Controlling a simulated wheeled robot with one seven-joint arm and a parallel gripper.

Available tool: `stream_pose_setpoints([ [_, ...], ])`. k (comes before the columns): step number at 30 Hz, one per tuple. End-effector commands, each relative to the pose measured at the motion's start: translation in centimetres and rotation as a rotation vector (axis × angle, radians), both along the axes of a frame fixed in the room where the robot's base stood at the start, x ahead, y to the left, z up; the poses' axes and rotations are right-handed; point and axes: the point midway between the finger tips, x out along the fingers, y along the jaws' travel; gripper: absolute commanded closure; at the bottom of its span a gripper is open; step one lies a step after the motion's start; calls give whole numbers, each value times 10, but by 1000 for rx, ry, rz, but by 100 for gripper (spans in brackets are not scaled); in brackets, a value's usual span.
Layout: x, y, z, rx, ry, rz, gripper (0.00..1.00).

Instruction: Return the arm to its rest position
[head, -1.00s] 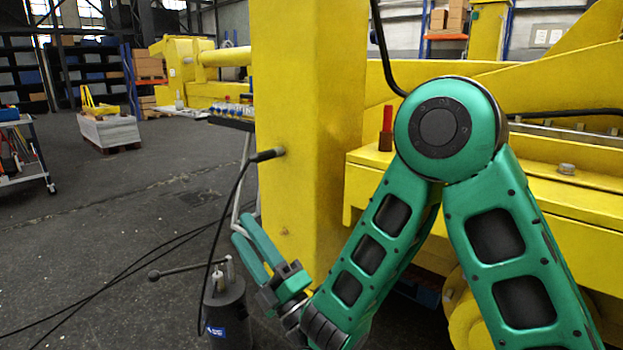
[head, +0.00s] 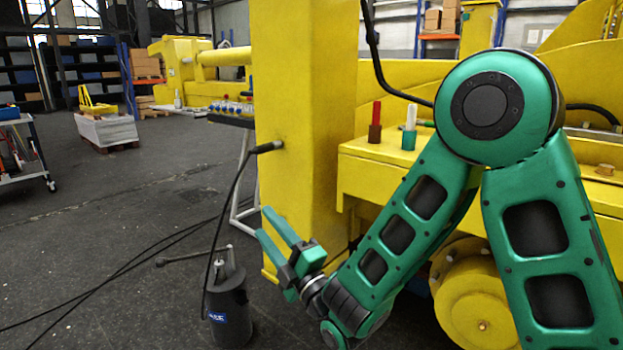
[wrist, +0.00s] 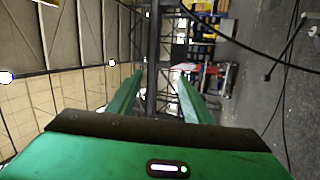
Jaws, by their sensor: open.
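My green arm (head: 400,225) is folded on the right side of the head view, with its elbow high and its forearm sloping down to the left. My gripper (head: 272,222) is open and empty. Its two green fingers point up and to the left, in front of the lower part of a yellow column (head: 305,120). In the wrist view the two fingers of my gripper (wrist: 160,95) stand apart with nothing between them. That view is turned sideways and looks into the hall.
A dark grey cylinder (head: 230,310) with a handle stands on the floor below my gripper. A black cable (head: 232,190) hangs from a plug on the column. Red (head: 376,122) and white (head: 409,127) upright pieces stand on the yellow ledge (head: 440,165). Open floor (head: 130,225) lies to the left.

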Motion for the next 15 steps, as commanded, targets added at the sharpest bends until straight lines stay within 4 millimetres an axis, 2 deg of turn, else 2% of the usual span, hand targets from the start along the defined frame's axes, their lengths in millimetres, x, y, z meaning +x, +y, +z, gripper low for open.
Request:
stream_pose_setpoints([
  [5, 37, -44, -8, -30, 148, -77, 54],
  [9, 69, -106, -20, -37, 333, -189, 54],
  [11, 77, -135, -27, -26, 423, -248, 54],
  [15, 86, -209, -42, 27, 629, -398, 54],
])
